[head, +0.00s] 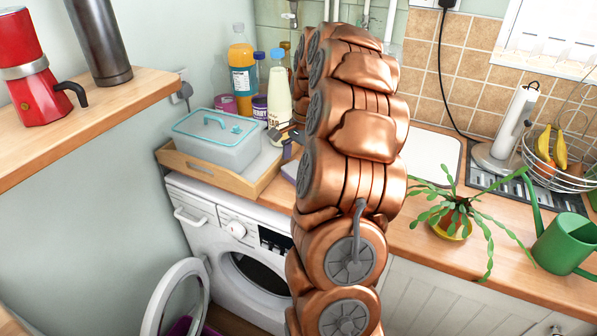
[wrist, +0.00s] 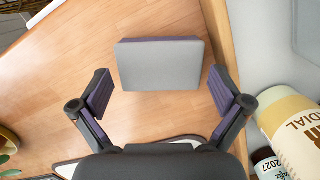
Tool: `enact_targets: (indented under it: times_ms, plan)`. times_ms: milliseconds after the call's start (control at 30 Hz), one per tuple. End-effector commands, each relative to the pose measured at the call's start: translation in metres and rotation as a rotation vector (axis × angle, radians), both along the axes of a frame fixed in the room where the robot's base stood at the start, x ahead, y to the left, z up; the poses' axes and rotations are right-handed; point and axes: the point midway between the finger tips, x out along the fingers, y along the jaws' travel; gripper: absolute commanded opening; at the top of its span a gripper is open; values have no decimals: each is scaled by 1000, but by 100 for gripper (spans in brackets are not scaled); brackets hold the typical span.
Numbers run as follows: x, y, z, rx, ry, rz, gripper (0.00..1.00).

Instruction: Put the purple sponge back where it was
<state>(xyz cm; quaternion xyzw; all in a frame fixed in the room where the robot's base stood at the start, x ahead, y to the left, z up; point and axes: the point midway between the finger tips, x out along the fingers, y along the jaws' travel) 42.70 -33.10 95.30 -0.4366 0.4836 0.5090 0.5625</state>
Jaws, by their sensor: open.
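The sponge (wrist: 160,65) lies flat on the wooden worktop in the wrist view, with a grey top face and purple along its edge. My gripper (wrist: 162,91) is open, its two purple-padded fingers apart on the left and right of the sponge's near part. I see a gap on each side, so it is not gripped. In the head view my gripper (head: 288,142) is beside the wooden tray, partly hidden by my copper-coloured arm. The sponge (head: 290,172) shows only a little there, left of my arm.
A wooden tray (head: 215,179) holding a lidded clear box (head: 215,140) stands left of the sponge, above the washing machine (head: 225,225). Several bottles, including a cream one (head: 279,95), stand behind. A plant (head: 452,225) and green watering can (head: 562,243) stand right of my arm.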

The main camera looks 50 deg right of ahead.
Motion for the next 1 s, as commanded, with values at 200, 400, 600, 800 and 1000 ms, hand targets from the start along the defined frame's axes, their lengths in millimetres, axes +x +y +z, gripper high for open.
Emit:
enact_targets:
  times_ms: [200,400,600,800,1000]
  plan:
    - [1,-5,31,-3,-5,-1,100]
    - [1,-9,56,-3,-5,-1,100]
    - [0,-12,77,-3,-4,0,100]
    - [-1,-14,92,-2,-3,1,100]
    - [-1,-15,98,-1,-1,1,100]
